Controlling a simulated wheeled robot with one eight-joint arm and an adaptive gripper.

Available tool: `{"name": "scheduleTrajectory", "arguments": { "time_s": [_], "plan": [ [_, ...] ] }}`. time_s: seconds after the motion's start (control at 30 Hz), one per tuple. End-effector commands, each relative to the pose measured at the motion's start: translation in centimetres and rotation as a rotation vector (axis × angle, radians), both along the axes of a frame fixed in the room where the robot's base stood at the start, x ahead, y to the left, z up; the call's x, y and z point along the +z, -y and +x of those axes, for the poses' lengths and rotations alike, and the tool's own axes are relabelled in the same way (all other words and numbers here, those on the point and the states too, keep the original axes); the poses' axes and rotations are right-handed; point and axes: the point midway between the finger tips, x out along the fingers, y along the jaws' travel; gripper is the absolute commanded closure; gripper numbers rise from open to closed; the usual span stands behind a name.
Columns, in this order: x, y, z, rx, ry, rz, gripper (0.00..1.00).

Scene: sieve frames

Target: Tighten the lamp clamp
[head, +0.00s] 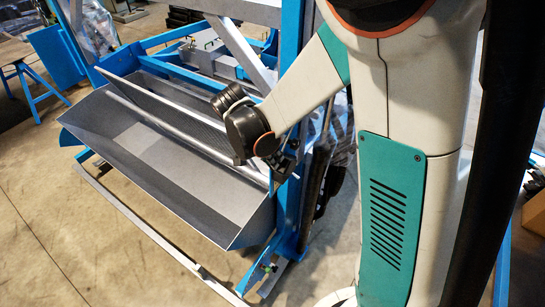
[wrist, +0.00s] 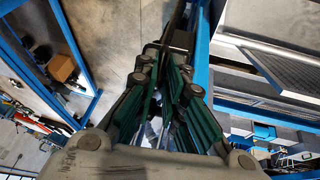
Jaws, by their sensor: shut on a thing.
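My gripper (head: 284,168) is at the blue upright post (head: 289,205) of the sieve frame, at the end of my pale arm. In the wrist view the gripper (wrist: 172,60) has its dark green-lined fingers drawn together on a small dark part (wrist: 178,42) beside the blue post (wrist: 198,50). The fingers hide most of that part. I cannot make out its shape, a screw or handle on it, or whether it is the lamp clamp. No lamp can be told clearly in either view.
A grey metal trough (head: 180,170) lies left of the post, with a mesh screen (head: 190,120) above it. A low rail (head: 150,235) runs along the floor in front. A blue trestle (head: 35,80) stands far left. Open concrete floor (head: 70,240) lies at lower left.

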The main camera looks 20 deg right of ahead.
Motion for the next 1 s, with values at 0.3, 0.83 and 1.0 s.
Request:
{"name": "scheduleTrajectory", "arguments": {
  "time_s": [0.3, 0.83, 1.0],
  "plan": [
    [1.6, 0.7, 0.2, -0.008, -0.099, 0.131, 1.00],
    [2.0, 0.6, 0.2, -0.004, -0.122, 0.163, 0.72],
    [2.0, 0.6, 0.3, -0.003, -0.120, 0.163, 0.72]
  ]
}}
